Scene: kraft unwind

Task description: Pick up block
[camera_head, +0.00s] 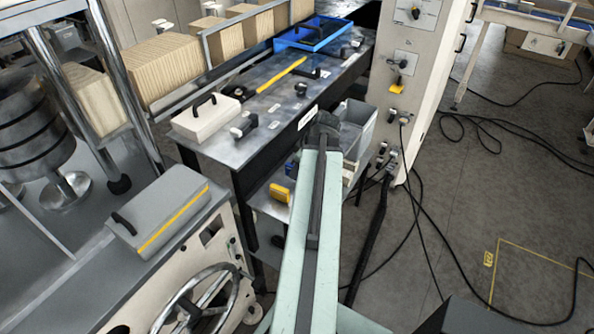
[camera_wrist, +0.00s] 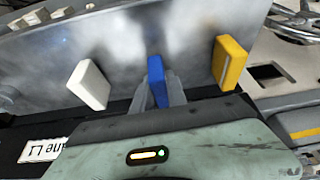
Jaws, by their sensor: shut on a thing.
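A blue block (camera_wrist: 156,78) stands between the two grey fingers of my gripper (camera_wrist: 159,92) in the wrist view, and the fingers are shut on it. The block's lower part is hidden between the fingers. A white block (camera_wrist: 88,85) is to the left of my gripper and a yellow block (camera_wrist: 230,63) to the right, both apart from the fingers. In the head view my arm reaches to the table area and its end hides the fingers. A yellow block (camera_head: 279,193) shows left of my arm there.
A grey metal surface (camera_wrist: 130,35) lies beyond the blocks in the wrist view. In the head view, a metal worktable (camera_head: 262,107) carries a blue tray (camera_head: 312,34) and a pale box (camera_head: 205,119). A grey bin (camera_head: 357,125) and a control cabinet (camera_head: 417,90) stand right of my arm.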

